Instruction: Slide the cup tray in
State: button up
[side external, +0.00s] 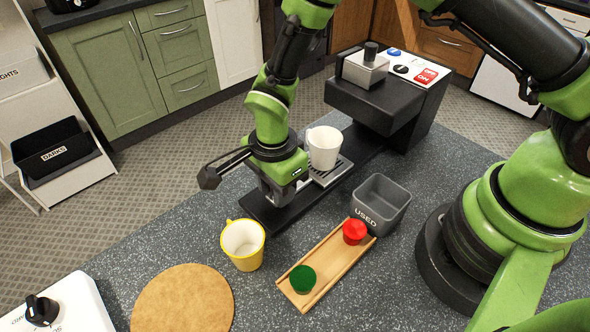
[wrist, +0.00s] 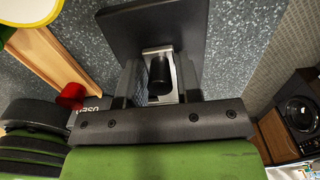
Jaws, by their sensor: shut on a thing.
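The cup tray (side external: 340,174) is a metal grate at the front of the coffee machine, over its long black base (side external: 258,212). A white cup (side external: 323,148) stands upright on the tray, out in front of the machine's overhanging dark head (side external: 372,107). My gripper (side external: 280,198) is low at the tray's near end, shut on the tray's handle. In the wrist view the black handle (wrist: 159,72) with its metal bracket sits between my two fingers (wrist: 160,88). The cup and most of the tray are hidden there by my gripper's body.
A yellow cup (side external: 243,246), a wooden rack (side external: 328,266) with a green pod (side external: 303,279) and a red pod (side external: 355,232), and a grey USED bin (side external: 381,203) stand nearby. A round cork mat (side external: 183,300) lies at the front. The machine top has OFF and ON buttons.

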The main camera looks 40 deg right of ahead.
aim_at(318, 157)
jog(key=shift+d, duration=5.05)
jog(key=o, duration=0.5)
jog(key=shift+r, duration=0.1)
jog(key=shift+r, duration=3.4)
